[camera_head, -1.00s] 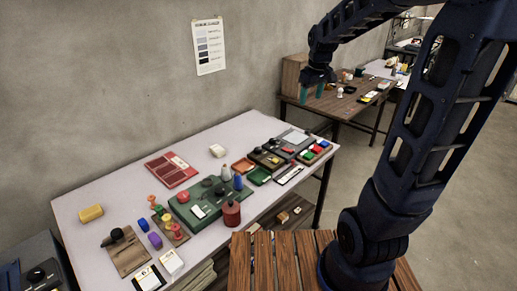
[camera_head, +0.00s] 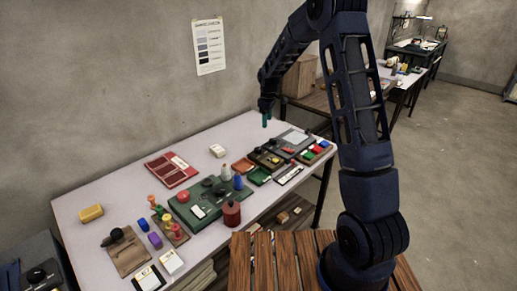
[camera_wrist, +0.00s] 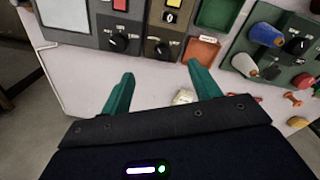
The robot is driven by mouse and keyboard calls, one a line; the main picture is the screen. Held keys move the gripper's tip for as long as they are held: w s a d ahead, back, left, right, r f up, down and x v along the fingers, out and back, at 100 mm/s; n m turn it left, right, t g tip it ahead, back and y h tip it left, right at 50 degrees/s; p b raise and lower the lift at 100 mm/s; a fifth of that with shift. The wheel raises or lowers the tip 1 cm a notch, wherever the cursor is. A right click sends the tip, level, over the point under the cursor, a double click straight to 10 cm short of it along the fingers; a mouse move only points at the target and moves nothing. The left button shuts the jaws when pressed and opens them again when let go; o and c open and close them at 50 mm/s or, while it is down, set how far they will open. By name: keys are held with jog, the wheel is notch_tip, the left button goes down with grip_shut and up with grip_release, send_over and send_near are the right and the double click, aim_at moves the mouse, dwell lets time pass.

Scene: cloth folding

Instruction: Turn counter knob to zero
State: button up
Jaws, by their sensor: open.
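My gripper (camera_head: 266,121) hangs above the back edge of the white table. In the wrist view my gripper (camera_wrist: 160,74) has its two teal fingers spread, with nothing between them. The display's digit is too small to read surely. Beside it a grey box (camera_wrist: 90,36) has another black knob (camera_wrist: 119,42) and a red button. Which knob is the counter's is not certain. My gripper touches neither box.
The white table (camera_head: 110,205) also holds a green panel (camera_head: 198,215) with knobs, a red canister (camera_head: 232,213), a red flat case (camera_head: 171,170) and a yellow block (camera_head: 91,213). Green and orange trays lie close to the olive box. The wall stands behind the table.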

jog(key=n, duration=0.2)
send_over(259, 148)
notch_tip(259, 148, down, 8)
jog(key=shift+g, duration=0.3)
jog(key=f, duration=1)
jog(key=shift+s+a+f, duration=0.15)
jog(key=shift+s+f, duration=0.05)
jog(key=c, duration=1)
